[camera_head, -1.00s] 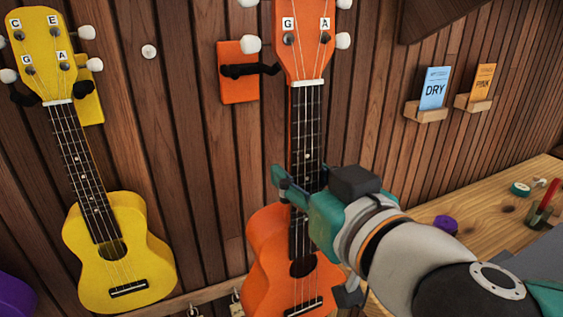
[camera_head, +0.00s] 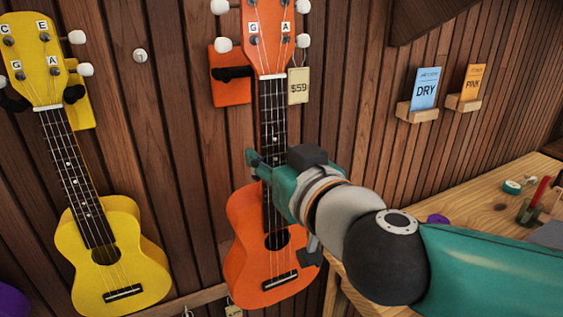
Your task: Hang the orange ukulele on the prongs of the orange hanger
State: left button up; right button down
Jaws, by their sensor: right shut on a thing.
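The orange ukulele (camera_head: 245,215) hangs nearly upright in front of the wall, in the middle-left of the head view. My right gripper (camera_head: 268,172) is shut on its neck, just above the body. The orange hanger (camera_head: 232,97) is an orange plate on the wall with black prongs, just left of the ukulele's upper neck. One prong shows left of the neck; the right end of the hanger is hidden behind the ukulele. Whether the prongs touch the ukulele, I cannot tell. The top of the headstock is cut off by the picture edge. My left gripper is not in view.
A yellow ukulele (camera_head: 122,243) hangs on its yellow hanger at the left. A $59 price tag (camera_head: 299,86) is right of the orange neck. Blue DRY (camera_head: 425,88) and orange PINK (camera_head: 473,84) packets sit in wall holders above a wooden bench (camera_head: 470,205).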

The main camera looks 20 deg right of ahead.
jog(key=w, duration=0.4)
jog(key=shift+w+a+f, duration=0.1)
jog(key=shift+w, duration=0.25)
jog(key=shift+p, duration=0.4)
jog(key=shift+w+b, duration=0.1)
jog(key=shift+b, duration=0.3)
jog(key=shift+w, duration=0.15)
dwell(0.6)
jog(key=shift+w+a+b, duration=0.1)
jog(key=shift+w+b, duration=0.75)
jog(key=shift+w, duration=1.8)
